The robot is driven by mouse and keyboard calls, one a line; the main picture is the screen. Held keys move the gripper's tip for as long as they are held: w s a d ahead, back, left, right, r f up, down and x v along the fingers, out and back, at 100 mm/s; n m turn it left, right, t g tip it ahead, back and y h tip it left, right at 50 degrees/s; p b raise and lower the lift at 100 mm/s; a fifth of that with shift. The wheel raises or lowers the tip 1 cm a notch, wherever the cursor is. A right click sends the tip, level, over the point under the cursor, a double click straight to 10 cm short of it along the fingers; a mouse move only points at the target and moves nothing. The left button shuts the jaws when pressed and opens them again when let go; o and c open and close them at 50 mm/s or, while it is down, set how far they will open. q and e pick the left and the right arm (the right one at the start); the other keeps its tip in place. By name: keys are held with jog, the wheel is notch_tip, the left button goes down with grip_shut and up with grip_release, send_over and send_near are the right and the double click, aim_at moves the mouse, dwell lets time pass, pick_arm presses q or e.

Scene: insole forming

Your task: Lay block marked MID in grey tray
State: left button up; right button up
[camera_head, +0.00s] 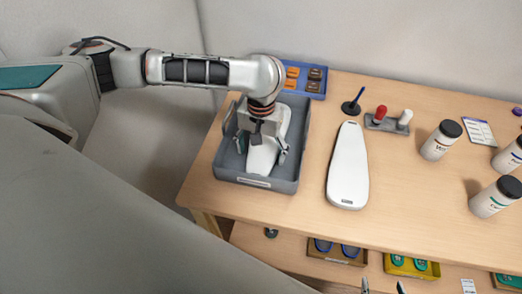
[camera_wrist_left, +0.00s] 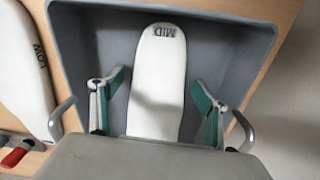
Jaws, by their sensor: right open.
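The white block marked MID (camera_wrist_left: 157,75) lies inside the grey tray (camera_head: 228,183), and its label shows near its end in the left wrist view. In the head view the block (camera_head: 262,160) is partly hidden by my left gripper (camera_head: 264,150). My left gripper (camera_wrist_left: 158,105) is over the tray with its green-padded fingers spread either side of the block, with a gap on each side. The tray (camera_wrist_left: 88,50) surrounds the block in the left wrist view. My right gripper (camera_head: 382,288) shows only its fingertips, apart and empty, at the bottom edge of the head view.
A second white block (camera_head: 347,170) lies on the table (camera_head: 405,190) right of the tray; its label appears to read LOW. A blue tray (camera_head: 316,92), a pen stand (camera_head: 351,107), a stamp holder (camera_head: 388,124) and several jars stand around. Bins with insoles sit on a lower shelf.

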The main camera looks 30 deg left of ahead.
pick_arm(q)
notch_tip(320, 180, up, 12)
dwell(0.7)
jog(key=shift+r, duration=0.1)
dwell(0.3)
